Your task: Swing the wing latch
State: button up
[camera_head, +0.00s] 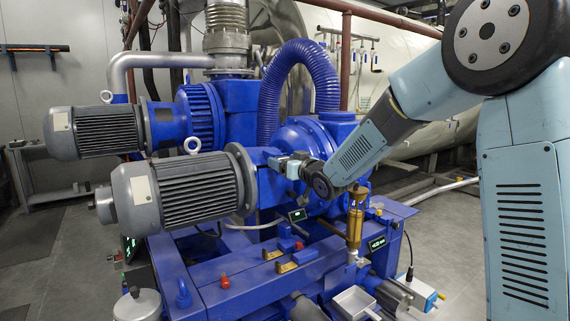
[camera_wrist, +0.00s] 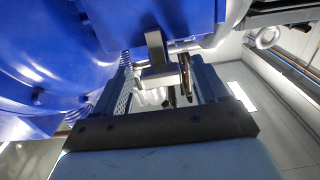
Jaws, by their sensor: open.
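My gripper (camera_head: 287,164) reaches left to the blue pump housing (camera_head: 308,140) in the head view. In the wrist view my gripper (camera_wrist: 164,78) is open, one finger on each side. A grey metal bent piece (camera_wrist: 155,50), possibly the wing latch, hangs from the blue housing (camera_wrist: 130,15) between the fingers. A thin brownish upright piece (camera_wrist: 186,72) stands just right of it, near the right finger. I cannot tell whether either finger touches them. In the head view the latch is hidden or too small to make out.
Two grey motors (camera_head: 180,190) (camera_head: 100,130) flank the housing at left. A blue corrugated hose (camera_head: 296,75) arches above my gripper. A brass cylinder (camera_head: 355,222) stands below my wrist. The blue base (camera_head: 240,290) carries a red knob (camera_head: 225,282). Open floor (camera_head: 445,240) lies at right.

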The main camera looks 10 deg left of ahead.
jog(key=shift+s, duration=0.1)
jog(key=v, duration=1.3)
jog(key=shift+s+d, duration=0.2)
jog(key=s+d+m+g+h, duration=0.1)
jog(key=s+d+m+h, duration=0.3)
jog(key=d, duration=0.5)
jog(key=s+d+m+g+h, duration=0.1)
jog(key=s+d+h, duration=0.45)
jog(key=d, duration=0.25)
jog(key=s+d+f+m+g+h, duration=0.1)
jog(key=s+d+g, duration=0.2)
jog(key=s, duration=0.7)
jog(key=s+d+f+m+g+h, duration=0.1)
jog(key=s+d+f+g, duration=0.1)
jog(key=s, duration=0.8)
jog(key=shift+d+f+m+g, duration=0.35)
jog(key=shift+d+m+g, duration=0.05)
jog(key=shift+d+g, duration=0.25)
